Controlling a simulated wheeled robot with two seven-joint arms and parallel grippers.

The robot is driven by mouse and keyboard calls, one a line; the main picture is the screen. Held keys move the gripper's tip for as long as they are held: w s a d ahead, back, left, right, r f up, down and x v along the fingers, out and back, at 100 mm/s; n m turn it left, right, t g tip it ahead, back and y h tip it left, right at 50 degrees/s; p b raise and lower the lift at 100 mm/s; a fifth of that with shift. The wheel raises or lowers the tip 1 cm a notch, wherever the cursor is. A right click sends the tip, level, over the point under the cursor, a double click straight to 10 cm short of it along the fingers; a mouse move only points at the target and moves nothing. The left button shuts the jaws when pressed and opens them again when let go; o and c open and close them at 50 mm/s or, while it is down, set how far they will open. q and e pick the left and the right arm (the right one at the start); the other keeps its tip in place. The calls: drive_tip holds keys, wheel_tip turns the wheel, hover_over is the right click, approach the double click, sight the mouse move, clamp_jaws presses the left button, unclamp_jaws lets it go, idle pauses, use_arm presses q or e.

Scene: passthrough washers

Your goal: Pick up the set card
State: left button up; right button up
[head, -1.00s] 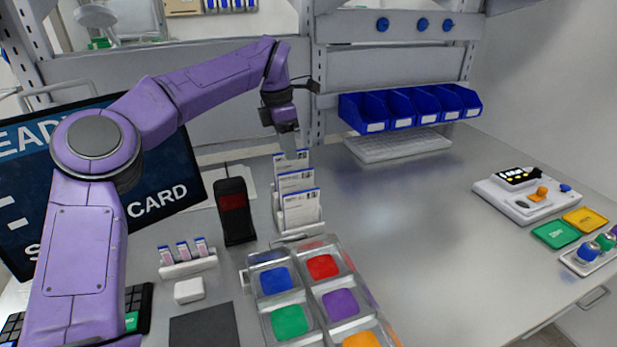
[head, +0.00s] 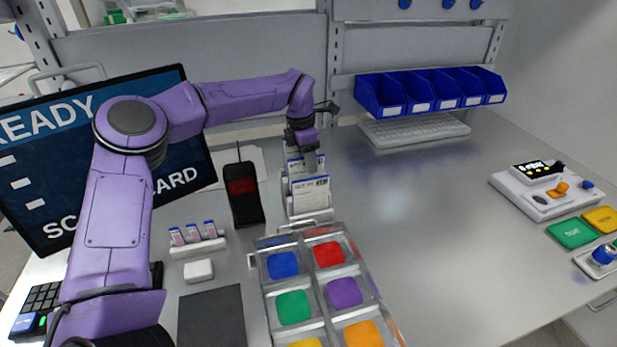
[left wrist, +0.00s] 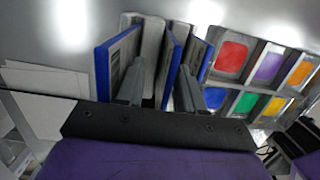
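Set cards with blue edges, white with print, stand one behind another in a pale rack (head: 308,214) in the head view. The front card (head: 310,194) shows most clearly; the ones behind are partly covered by my left gripper (head: 312,160). In the left wrist view, the left gripper (left wrist: 160,92) has its two fingers apart, on either side of the middle card (left wrist: 172,62). Another card (left wrist: 116,62) is left of the fingers and one (left wrist: 198,58) is right of them. A gap shows left of the middle card; contact on its right cannot be told. My right gripper is out of view.
A black handheld device (head: 244,195) stands left of the rack. A tray of coloured pads (head: 322,285) lies in front. A monitor (head: 100,160) stands at left. Blue bins (head: 430,92) hang at back right. The table's middle right is clear.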

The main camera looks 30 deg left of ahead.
use_arm(q)
drive_tip(key=shift+s+r, duration=0.5)
drive_tip(key=shift+s, duration=0.35)
drive_tip(key=shift+w+f, duration=0.25)
drive_tip(key=shift+f, duration=0.1)
clamp_jaws()
